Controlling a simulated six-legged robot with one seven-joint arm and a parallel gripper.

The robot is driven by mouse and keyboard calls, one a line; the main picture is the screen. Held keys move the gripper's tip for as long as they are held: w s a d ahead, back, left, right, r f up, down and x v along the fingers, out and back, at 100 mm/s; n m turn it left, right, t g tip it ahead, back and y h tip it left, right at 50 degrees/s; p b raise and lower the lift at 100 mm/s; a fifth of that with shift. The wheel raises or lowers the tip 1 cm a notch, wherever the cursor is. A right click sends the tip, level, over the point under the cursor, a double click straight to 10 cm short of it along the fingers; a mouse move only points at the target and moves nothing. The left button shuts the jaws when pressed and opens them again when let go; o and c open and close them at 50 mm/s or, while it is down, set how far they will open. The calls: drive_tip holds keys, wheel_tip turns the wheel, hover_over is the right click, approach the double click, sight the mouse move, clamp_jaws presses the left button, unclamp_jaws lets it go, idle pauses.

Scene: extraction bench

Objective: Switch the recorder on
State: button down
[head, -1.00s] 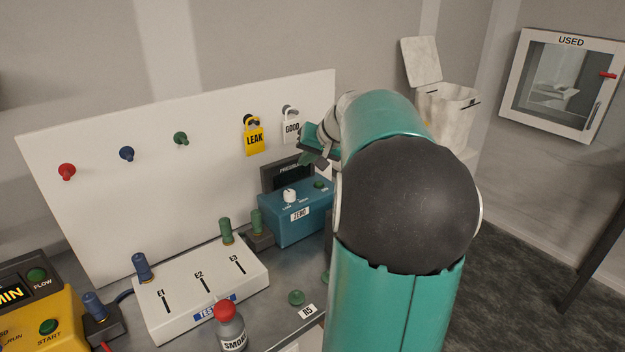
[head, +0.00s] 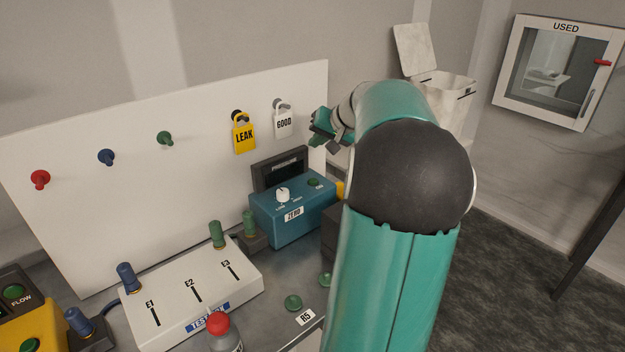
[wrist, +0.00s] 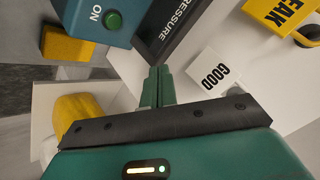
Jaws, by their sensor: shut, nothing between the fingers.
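The recorder is a blue box (head: 290,216) with a white knob (head: 282,195), a green button (head: 314,182) and a ZERO label. A dark PRESSURE display (head: 279,168) stands behind it. In the wrist view the box (wrist: 88,18) shows at the upper left, with its green button (wrist: 113,19) beside the word ON. My gripper (head: 318,122) is up by the right edge of the white board, above and right of the box. In the wrist view its green fingers (wrist: 157,82) are together, empty and apart from the button.
Yellow LEAK (head: 244,134) and white GOOD (head: 283,122) tags hang on the white board (head: 200,130). A white TEST panel (head: 180,296) and a red-topped SMOKE bottle (head: 219,325) stand at the front. A yellow block (wrist: 67,45) lies near the blue box.

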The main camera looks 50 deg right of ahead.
sight(316, 181)
drive_tip(key=shift+w+a+f, duration=0.1)
drive_tip(key=shift+f, duration=4.3)
drive_tip(key=shift+f, duration=0.4)
drive_tip(key=shift+f, duration=0.4)
drive_tip(key=shift+r, duration=0.85)
drive_tip(key=shift+r, duration=2.5)
